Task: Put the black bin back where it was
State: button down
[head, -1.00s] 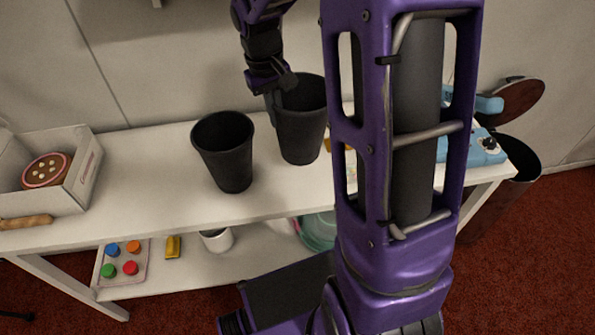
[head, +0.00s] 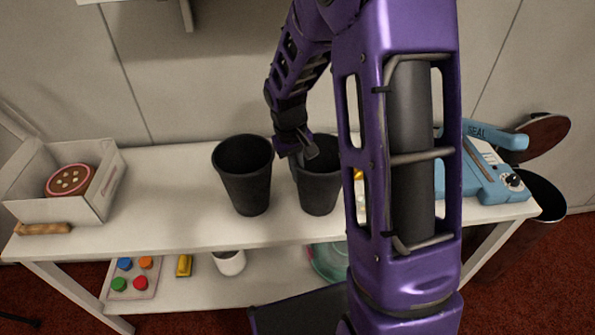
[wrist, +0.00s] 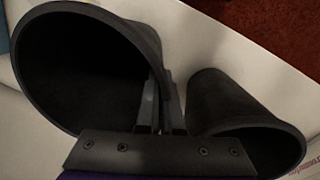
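Two black bins stand side by side in the head view, above the white table top. My gripper (head: 297,157) is at the left rim of the right-hand black bin (head: 320,190). In the wrist view this bin (wrist: 80,75) is large, with its wall between my two fingers (wrist: 160,108), one inside and one outside. The fingers look closed on that wall. The other black bin (head: 246,185) is close on the left, upright on the table; it also shows in the wrist view (wrist: 235,110). My arm hides table area to the right.
The white table (head: 170,190) holds an open cake box (head: 95,200) at left and a blue sealing machine (head: 490,175) at right. A dark floor bin (head: 540,195) stands past the right end. The lower shelf holds a paint tray (head: 135,278) and a white cup (head: 229,262).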

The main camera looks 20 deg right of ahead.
jog(key=shift+f, duration=0.2)
jog(key=c, duration=1.1)
grip_release()
jog(key=shift+r, duration=0.1)
jog(key=shift+r, duration=0.1)
jog(key=r, duration=0.4)
jog(key=a+r, duration=0.1)
jog(key=r, duration=0.7)
jog(key=shift+s+a+p, duration=0.1)
jog(key=shift+a+p, duration=0.1)
jog(key=shift+p, duration=0.1)
